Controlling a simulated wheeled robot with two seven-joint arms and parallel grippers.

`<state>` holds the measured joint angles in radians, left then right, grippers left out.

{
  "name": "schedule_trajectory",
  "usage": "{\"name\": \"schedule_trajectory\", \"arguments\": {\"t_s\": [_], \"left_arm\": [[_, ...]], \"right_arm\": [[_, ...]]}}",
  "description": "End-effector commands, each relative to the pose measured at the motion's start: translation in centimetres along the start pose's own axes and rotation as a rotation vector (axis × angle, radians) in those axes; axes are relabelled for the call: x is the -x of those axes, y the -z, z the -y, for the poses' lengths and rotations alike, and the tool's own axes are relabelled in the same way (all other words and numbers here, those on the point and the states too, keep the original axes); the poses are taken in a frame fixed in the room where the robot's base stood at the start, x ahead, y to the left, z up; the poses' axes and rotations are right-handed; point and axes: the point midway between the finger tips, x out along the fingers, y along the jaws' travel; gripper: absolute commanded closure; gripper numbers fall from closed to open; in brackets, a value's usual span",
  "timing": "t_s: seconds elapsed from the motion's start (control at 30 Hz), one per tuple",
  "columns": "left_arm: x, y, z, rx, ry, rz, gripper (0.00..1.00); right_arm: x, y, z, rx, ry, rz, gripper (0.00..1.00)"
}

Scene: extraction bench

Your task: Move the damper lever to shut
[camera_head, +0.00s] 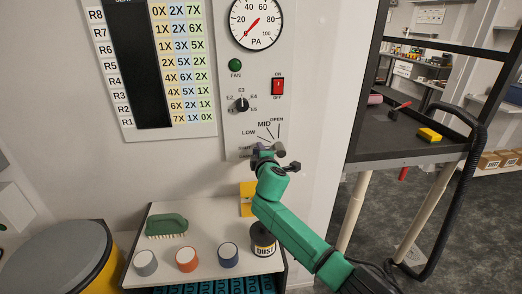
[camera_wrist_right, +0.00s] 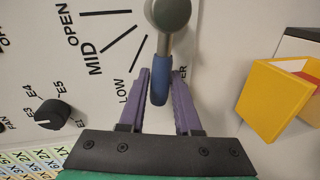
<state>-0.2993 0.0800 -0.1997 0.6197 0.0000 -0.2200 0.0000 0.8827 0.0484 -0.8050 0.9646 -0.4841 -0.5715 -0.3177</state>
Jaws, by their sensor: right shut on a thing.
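The damper lever (camera_wrist_right: 160,85) has a grey round pivot and a blue grip. My right gripper (camera_wrist_right: 162,77) has its two purple fingers on either side of the blue grip and is shut on it. The grip points to the panel's left, beyond the LOW mark, towards the SHUT end of the scale. The fingers hide the SHUT mark in the wrist view. In the head view my right gripper (camera_head: 262,153) is at the foot of the control panel (camera_head: 233,110) and covers most of the lever; the grey pivot (camera_head: 279,149) shows. My left gripper is not in view.
Above the lever are a selector knob (camera_head: 242,104), a red switch (camera_head: 278,87), a green fan light (camera_head: 235,65) and a gauge (camera_head: 255,20). A shelf (camera_head: 205,215) below holds a green brush (camera_head: 166,225), several pots and a dust jar (camera_head: 263,240). A yellow object (camera_wrist_right: 270,97) is near the gripper.

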Motion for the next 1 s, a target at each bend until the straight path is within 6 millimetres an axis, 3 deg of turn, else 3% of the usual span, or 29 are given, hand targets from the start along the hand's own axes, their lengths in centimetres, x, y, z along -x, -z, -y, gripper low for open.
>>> {"name": "schedule_trajectory", "arguments": {"t_s": [0.3,0.8,0.83,0.87,0.9,1.0], "left_arm": [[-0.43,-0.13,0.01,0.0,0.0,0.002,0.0],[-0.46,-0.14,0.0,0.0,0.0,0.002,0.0],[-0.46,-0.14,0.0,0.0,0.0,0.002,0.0],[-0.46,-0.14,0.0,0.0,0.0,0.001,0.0],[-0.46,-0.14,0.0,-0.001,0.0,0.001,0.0],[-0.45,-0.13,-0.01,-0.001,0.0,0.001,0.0]], "right_arm": [[-0.19,-0.1,1.03,0.11,0.003,0.023,1.0],[-0.2,-0.15,1.21,0.131,0.005,0.027,1.0],[-0.2,-0.15,1.21,0.131,0.005,0.027,0.56],[-0.2,-0.15,1.21,0.13,0.005,0.027,0.45],[-0.2,-0.14,1.18,0.13,0.004,0.027,0.38],[-0.2,-0.12,1.1,0.129,0.003,0.026,0.38]]}}
